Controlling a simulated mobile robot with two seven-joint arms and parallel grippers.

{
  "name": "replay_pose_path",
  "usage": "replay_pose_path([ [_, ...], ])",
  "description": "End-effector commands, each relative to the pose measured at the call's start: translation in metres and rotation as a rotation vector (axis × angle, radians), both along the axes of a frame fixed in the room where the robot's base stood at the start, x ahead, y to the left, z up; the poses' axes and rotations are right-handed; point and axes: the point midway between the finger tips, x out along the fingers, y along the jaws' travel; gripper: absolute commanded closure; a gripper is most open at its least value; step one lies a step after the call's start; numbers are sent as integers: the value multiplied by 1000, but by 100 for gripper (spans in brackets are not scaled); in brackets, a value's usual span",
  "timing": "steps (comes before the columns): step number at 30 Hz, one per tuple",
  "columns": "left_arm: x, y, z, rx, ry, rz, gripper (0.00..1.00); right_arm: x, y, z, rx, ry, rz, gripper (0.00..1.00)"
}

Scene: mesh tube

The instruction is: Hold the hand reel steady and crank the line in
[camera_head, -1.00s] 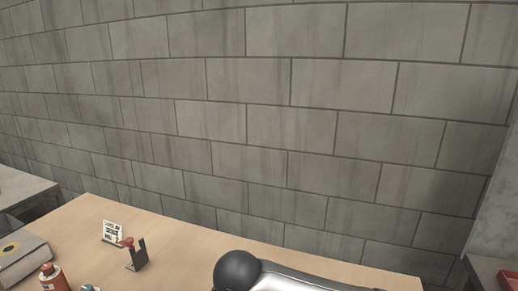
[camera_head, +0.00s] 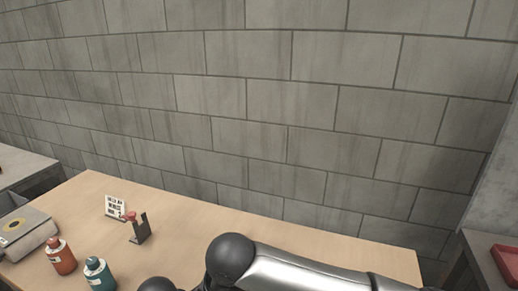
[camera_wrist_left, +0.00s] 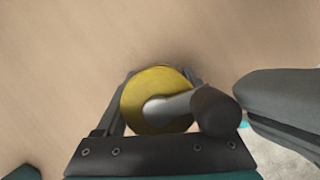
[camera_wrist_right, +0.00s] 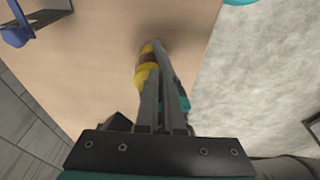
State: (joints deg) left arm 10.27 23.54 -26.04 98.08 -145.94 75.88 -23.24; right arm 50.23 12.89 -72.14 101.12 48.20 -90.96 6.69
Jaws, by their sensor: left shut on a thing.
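The hand reel (camera_wrist_left: 150,92) shows as a yellow disc in the left wrist view, with a grey crank arm and a dark cylindrical knob (camera_wrist_left: 216,112) in front of it. My left gripper (camera_wrist_left: 150,100) is shut on the reel; the grip itself is partly hidden. A dark finger of my right gripper (camera_wrist_left: 275,105) comes in from the right, close to the knob with a small gap showing. In the right wrist view, my right gripper's fingers (camera_wrist_right: 162,50) lie close together, with the yellow reel (camera_wrist_right: 146,72) beside their tips. Neither gripper shows in the head view.
The wooden table (camera_head: 300,240) holds a white sign (camera_head: 116,207), a dark bracket with a red part (camera_head: 138,226), a red bottle (camera_head: 60,256), a teal bottle (camera_head: 98,273) and a grey box (camera_head: 28,236). A block wall stands behind. A red tray (camera_head: 508,262) is at right.

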Motion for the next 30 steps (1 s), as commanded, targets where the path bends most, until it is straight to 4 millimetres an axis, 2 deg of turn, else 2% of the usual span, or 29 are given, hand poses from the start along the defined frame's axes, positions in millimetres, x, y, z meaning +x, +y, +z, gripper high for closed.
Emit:
replay_pose_path([
  [1, -2, -9, 2, -18, 0, -11, 93, -1, 7, 3, 19, -4, 9, 100],
  [17, -3, -10, 2, -18, 1, -14, 93, -5, 0, 5, 20, -8, 7, 100],
  [30, -2, -5, 1, -9, 2, -8, 93, -5, 0, 53, 14, -9, 3, 100],
])
